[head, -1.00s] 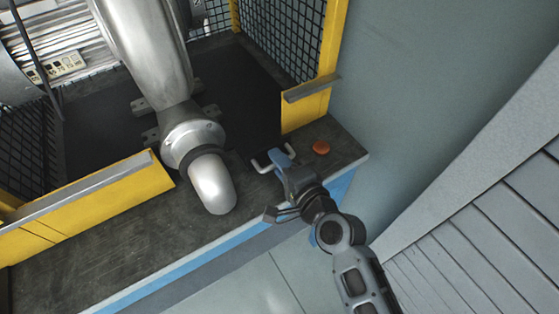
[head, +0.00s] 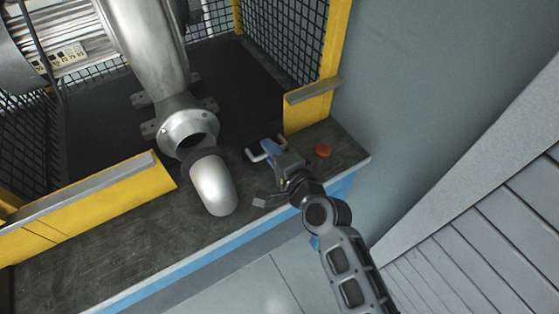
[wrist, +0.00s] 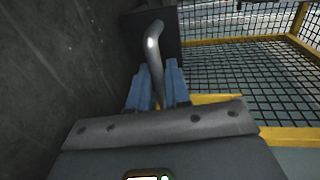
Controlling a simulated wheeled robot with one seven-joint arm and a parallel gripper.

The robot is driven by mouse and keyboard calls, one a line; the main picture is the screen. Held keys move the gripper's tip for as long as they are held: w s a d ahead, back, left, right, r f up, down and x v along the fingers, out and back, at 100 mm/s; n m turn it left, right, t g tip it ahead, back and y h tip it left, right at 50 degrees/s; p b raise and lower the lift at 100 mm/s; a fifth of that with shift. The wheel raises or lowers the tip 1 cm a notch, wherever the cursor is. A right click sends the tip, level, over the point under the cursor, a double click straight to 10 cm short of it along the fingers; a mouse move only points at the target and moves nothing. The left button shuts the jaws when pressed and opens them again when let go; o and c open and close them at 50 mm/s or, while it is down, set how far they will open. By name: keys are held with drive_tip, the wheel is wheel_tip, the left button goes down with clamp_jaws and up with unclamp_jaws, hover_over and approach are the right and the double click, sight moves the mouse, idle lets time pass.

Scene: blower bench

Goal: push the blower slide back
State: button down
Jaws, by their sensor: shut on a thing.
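The silver blower (head: 150,50) sits on a dark slide plate (head: 240,85) inside a yellow-framed cage. Its round flange (head: 188,130) faces forward with a dark open mouth. A silver elbow pipe (head: 213,187) with a dark collar stands just in front, apart from the flange. A pale metal handle (head: 255,152) is at the plate's front, right of the elbow. My gripper (head: 268,147) is shut on the handle with its blue fingers. In the wrist view the bent handle bar (wrist: 153,48) runs between the fingers (wrist: 157,88).
An orange-red button (head: 322,150) is on the bench (head: 110,245) right of my gripper. Yellow guards (head: 110,200) flank the opening on the left and right (head: 310,108). Black mesh (head: 285,40) encloses the back.

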drive_tip(key=shift+x, duration=0.75)
drive_tip(key=shift+r, duration=0.2)
drive_tip(key=c, duration=1.3)
unclamp_jaws()
drive_tip(key=shift+c, duration=0.2)
drive_tip(key=shift+r, duration=0.1)
drive_tip(key=v, duration=0.7)
drive_tip(key=shift+s+d, duration=0.25)
drive_tip(key=shift+s, duration=0.1)
